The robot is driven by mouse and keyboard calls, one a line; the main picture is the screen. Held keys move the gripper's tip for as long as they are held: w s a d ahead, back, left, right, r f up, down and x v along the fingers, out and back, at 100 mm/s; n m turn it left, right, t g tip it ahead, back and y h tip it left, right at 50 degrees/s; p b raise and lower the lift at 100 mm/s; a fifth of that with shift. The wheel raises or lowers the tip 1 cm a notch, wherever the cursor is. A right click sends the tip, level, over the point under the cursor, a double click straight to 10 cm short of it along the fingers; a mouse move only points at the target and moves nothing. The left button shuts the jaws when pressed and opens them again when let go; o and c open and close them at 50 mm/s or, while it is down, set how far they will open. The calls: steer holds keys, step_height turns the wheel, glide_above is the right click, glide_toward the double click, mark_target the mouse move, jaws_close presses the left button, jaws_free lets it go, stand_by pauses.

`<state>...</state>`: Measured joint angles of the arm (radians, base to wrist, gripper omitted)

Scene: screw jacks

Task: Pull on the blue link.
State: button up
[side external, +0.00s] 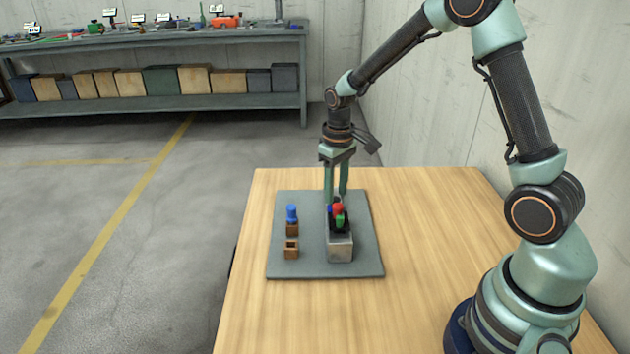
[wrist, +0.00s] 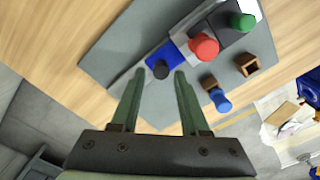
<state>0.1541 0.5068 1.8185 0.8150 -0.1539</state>
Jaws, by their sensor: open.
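A blue block (wrist: 172,52), likely the blue link, lies in a row with a red round knob (wrist: 204,47) and a green knob (wrist: 243,21). In the side external view, the blue part (side external: 330,210) is a small patch beside the red knob (side external: 338,209), mostly hidden. My gripper (side external: 336,192) points down, open, at the far end of this row.
The row sits on a metal block (side external: 340,247) on a grey plate (side external: 307,263). To its left are a blue-topped peg (side external: 292,213) in a brown block and an empty brown socket (side external: 291,250). The wooden table (side external: 430,270) is clear to the right.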

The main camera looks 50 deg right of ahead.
step_height(320, 180, up, 5)
steer(key=shift+f, duration=0.2)
steer(key=shift+r, duration=0.3)
steer(key=shift+s+a+r, duration=0.1)
steer(key=shift+r, duration=0.15)
steer(key=s+a+r+t, duration=0.5)
steer(key=s+a+r, duration=0.1)
steer(key=s+r, duration=0.6)
steer(key=shift+s+a+t, duration=0.15)
steer(key=shift+s+t, duration=0.15)
steer(key=shift+s, duration=0.25)
